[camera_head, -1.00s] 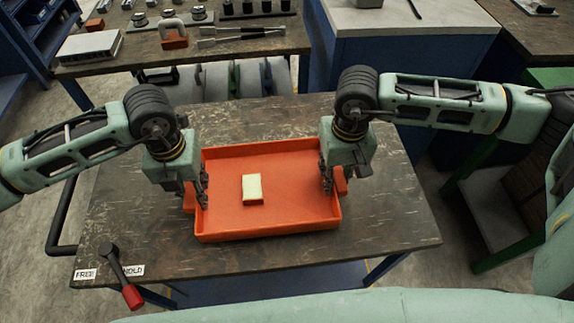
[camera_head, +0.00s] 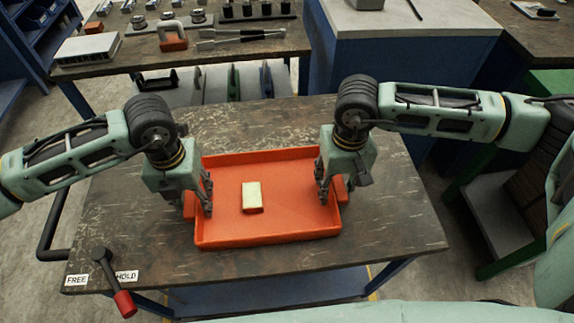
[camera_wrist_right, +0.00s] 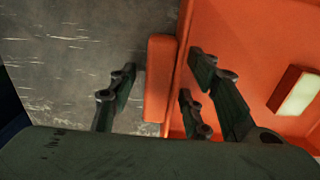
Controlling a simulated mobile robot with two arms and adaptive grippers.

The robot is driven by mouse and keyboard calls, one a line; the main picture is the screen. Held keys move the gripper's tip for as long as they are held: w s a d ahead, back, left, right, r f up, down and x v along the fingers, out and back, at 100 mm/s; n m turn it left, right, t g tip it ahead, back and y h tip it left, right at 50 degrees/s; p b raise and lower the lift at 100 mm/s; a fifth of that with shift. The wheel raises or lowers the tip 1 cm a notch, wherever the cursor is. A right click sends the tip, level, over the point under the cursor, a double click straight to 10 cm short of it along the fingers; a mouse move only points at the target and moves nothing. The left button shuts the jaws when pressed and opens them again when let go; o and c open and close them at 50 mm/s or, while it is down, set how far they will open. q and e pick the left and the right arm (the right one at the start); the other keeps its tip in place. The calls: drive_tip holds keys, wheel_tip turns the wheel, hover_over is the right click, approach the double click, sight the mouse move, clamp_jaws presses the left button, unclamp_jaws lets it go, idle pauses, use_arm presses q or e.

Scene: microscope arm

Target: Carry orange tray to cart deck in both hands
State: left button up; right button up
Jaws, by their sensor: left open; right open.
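The orange tray (camera_head: 270,228) lies flat on the dark, worn cart deck (camera_head: 395,220), with a small pale yellow block (camera_head: 252,196) inside. My left gripper (camera_head: 199,203) is open at the tray's left end, with fingers reaching down inside the wall. My right gripper (camera_head: 332,192) is open at the right end. In the right wrist view its fingers straddle the tray's end handle (camera_wrist_right: 160,80): one finger outside over the deck, the others on the tray's inner side. A gap shows on both sides of the handle. The left gripper's outer finger is mostly hidden.
A lever with a red knob (camera_head: 124,303) stands at the deck's front left by FREE and HOLD labels. A black push handle (camera_head: 50,225) is at the left. A workbench (camera_head: 240,65) with tools stands behind, and a blue cabinet (camera_head: 400,65) behind right. Deck around the tray is clear.

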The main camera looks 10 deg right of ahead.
drive_tip(key=shift+r, duration=0.1)
use_arm(q)
wheel_tip(320, 180, up, 12)
use_arm(e)
wheel_tip(320, 180, up, 12)
idle(0.6)
idle(0.5)
